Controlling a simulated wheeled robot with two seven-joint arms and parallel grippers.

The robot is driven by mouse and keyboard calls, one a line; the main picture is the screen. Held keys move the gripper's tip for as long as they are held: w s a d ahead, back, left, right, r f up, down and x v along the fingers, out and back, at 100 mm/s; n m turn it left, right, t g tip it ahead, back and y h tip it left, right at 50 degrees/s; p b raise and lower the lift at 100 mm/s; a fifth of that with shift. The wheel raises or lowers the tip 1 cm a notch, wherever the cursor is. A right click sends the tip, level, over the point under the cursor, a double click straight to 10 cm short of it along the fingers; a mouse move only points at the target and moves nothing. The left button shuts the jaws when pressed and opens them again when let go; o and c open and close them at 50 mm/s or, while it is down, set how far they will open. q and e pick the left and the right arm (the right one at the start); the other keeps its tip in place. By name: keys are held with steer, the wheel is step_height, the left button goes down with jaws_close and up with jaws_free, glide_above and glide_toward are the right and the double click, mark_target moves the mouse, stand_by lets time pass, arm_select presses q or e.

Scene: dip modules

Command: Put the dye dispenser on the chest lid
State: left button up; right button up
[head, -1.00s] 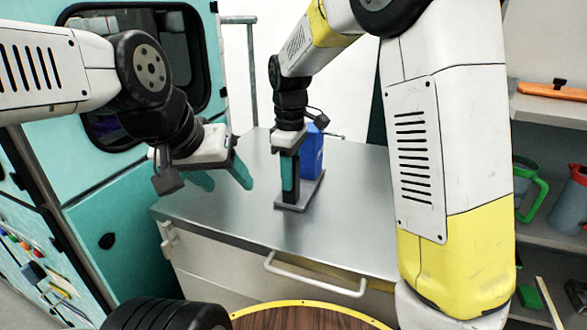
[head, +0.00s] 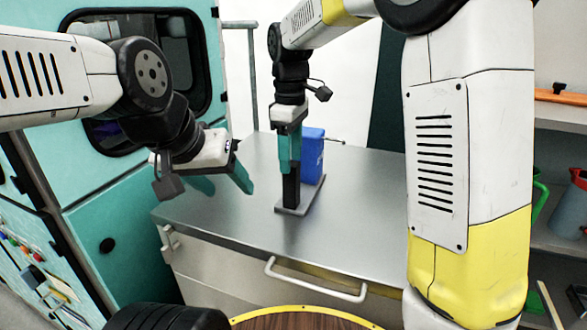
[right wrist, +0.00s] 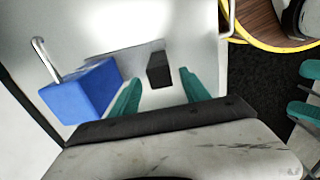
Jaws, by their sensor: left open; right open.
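The dye dispenser, a blue box (head: 312,157) with a black upright post (head: 291,190) on a thin grey base, stands upright on the chest's metal lid (head: 235,205). In the right wrist view the blue box (right wrist: 80,93) is left of the black post (right wrist: 158,70), and a bent metal pipe shows behind the box. My right gripper (head: 289,152) is open at the upper end of the post; its fingers (right wrist: 160,88) are either side of it and apart from it. My left gripper (head: 222,182) is open and empty over the lid's left part.
The lid is clear around the dispenser. A white handle (head: 315,283) sticks out at the chest's front. A round wooden top with a yellow rim (head: 300,307) is in front. A teal cabinet (head: 120,205) stands left; shelves (head: 560,118) with jugs stand right.

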step_height(320, 180, up, 5)
steer(key=shift+r, duration=0.1)
steer(key=shift+d+r, duration=0.15)
steer(key=shift+d, duration=0.2)
steer(key=s+d+r+m+t+y, duration=0.2)
steer(key=s+d+m, duration=0.45)
steer(key=d, duration=0.45)
steer(key=s+d+f+m+t, duration=0.4)
steer(key=s+d+m, duration=0.2)
steer(key=s, duration=0.5)
steer(key=shift+d+f+m, duration=0.2)
steer(key=shift+m, duration=0.45)
steer(key=shift+s, duration=0.1)
